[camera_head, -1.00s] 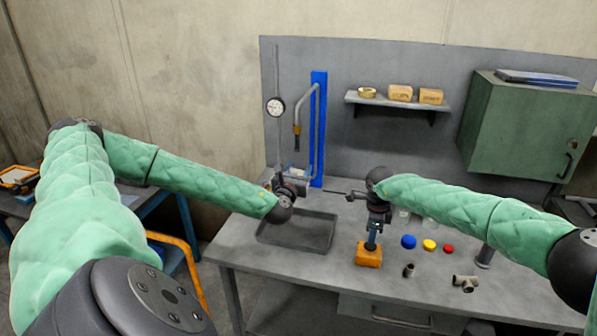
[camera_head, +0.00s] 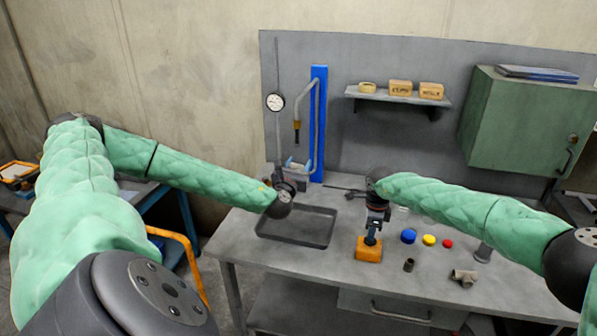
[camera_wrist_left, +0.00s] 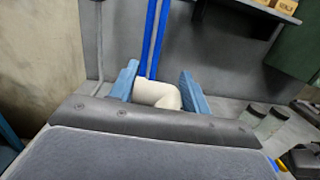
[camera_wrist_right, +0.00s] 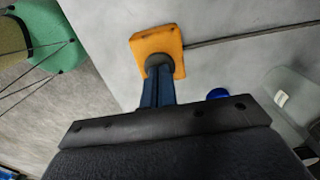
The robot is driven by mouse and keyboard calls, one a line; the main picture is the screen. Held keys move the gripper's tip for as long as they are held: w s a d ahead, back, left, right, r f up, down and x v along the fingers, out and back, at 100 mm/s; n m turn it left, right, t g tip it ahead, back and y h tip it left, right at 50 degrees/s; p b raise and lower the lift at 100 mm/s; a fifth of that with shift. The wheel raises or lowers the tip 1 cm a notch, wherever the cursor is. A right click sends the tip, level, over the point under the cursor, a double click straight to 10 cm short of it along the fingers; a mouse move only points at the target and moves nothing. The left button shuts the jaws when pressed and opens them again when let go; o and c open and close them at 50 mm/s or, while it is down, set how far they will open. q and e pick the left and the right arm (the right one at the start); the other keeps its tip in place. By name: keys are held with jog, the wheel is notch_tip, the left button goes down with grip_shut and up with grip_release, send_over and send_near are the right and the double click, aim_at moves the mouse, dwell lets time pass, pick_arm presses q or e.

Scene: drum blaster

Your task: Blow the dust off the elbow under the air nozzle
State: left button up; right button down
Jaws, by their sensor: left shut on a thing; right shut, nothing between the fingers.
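A pale elbow (camera_wrist_left: 158,94) is held between the blue fingers of my left gripper (camera_wrist_left: 158,88) in the left wrist view. In the head view my left gripper (camera_head: 297,166) is above the back of the grey tray, below the brass-tipped air nozzle (camera_head: 297,128). The elbow is small and hard to make out there. I cannot tell whether dust is on it. My right gripper (camera_wrist_right: 160,78) is shut and empty. Its tips are at the dark round knob (camera_wrist_right: 159,62) on an orange block (camera_head: 369,249); contact is unclear.
The grey tray (camera_head: 318,238) lies on the bench below my left gripper. The blue post (camera_head: 318,120) stands behind it, with a dial gauge (camera_head: 275,102) to its left. Coloured caps (camera_head: 408,236), a dark cylinder (camera_head: 409,265) and a tee fitting (camera_head: 463,277) lie right of the orange block.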

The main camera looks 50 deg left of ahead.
jog(key=shift+f, duration=0.6)
dwell(1.4)
jog(key=shift+r, duration=0.2)
dwell(1.7)
jog(key=shift+r, duration=3.35)
jog(key=shift+f+b, duration=0.45)
pick_arm(q)
jog(key=r+v, duration=0.1)
jog(key=v, duration=0.9)
jog(key=shift+d, duration=0.25)
jog(key=shift+w, duration=0.1)
pick_arm(e)
jog(key=shift+a, duration=0.1)
